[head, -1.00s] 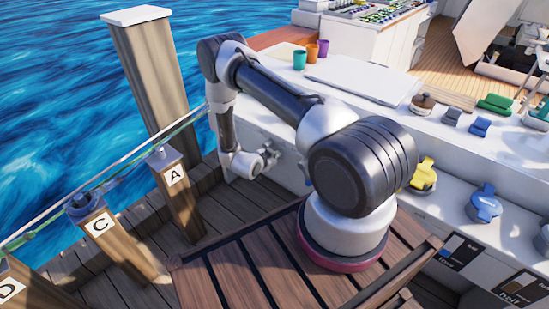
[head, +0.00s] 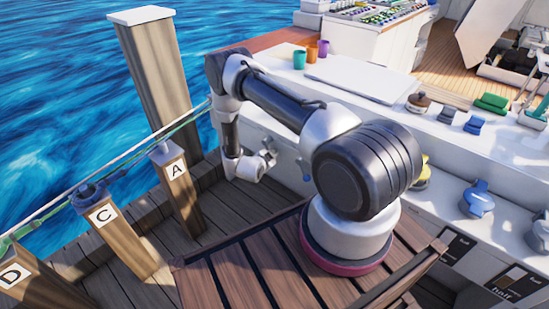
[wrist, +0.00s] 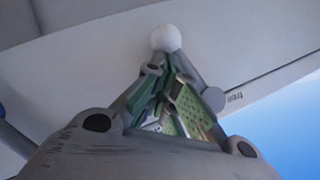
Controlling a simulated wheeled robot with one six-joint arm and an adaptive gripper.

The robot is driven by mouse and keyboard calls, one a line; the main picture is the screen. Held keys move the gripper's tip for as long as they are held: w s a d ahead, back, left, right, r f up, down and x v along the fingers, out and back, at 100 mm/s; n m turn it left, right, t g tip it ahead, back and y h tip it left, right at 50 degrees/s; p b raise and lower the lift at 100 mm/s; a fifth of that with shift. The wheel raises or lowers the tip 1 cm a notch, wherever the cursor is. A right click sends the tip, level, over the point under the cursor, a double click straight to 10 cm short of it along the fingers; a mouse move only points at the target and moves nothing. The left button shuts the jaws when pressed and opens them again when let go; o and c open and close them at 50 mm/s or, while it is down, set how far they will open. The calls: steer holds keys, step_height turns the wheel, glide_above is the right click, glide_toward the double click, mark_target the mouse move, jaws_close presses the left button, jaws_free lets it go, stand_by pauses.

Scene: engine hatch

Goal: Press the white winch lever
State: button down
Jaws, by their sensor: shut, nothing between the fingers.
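A white round knob (wrist: 166,38), which looks like the end of the white winch lever, shows in the wrist view against a pale hull surface. My gripper (wrist: 165,62) is shut and empty, its fingertips just below the knob in the picture. I cannot tell whether they touch it. In the head view my gripper (head: 268,156) is beside the boat's white side, left of my arm's base. The white knob cannot be made out there.
A grey round part (wrist: 213,98) is close to the right finger. In the head view, a yellow lever (head: 424,172) and a blue lever (head: 479,198) are on the boat's side. Posts A (head: 178,190) and C (head: 122,240) stand at left.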

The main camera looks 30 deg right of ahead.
steer(key=w+m+t, duration=0.1)
steer(key=w+f+m+t, duration=0.1)
steer(key=m+t, duration=0.1)
steer(key=w+a+f+m+t, duration=0.1)
steer(key=shift+w+f+m+t, duration=0.1)
steer(key=shift+f+m+t, duration=0.1)
steer(key=shift+m+t, duration=0.1)
stand_by(0.4)
